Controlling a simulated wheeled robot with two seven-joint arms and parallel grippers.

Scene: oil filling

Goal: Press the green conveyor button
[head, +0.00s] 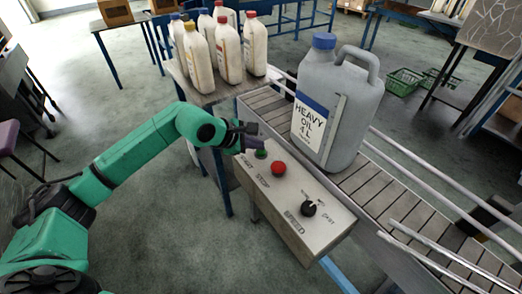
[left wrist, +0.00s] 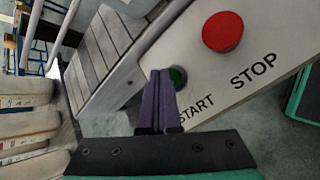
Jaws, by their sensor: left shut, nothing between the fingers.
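The green start button (head: 261,154) sits on the pale control panel (head: 308,192), beside the red stop button (head: 278,168). In the left wrist view the green button (left wrist: 178,76) is partly hidden behind my left gripper's fingertips (left wrist: 159,76). My left gripper (head: 252,138) is shut and empty, with its tips at or just over the green button. I cannot tell whether they touch it. The red button (left wrist: 223,31) is clear of the fingers. My right gripper is not in view.
A grey heavy oil jug (head: 336,105) with a blue cap stands on the conveyor (head: 370,185) behind the panel. Several white bottles (head: 228,50) stand on a small table at the back. A black speed knob (head: 309,208) is on the panel's right part.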

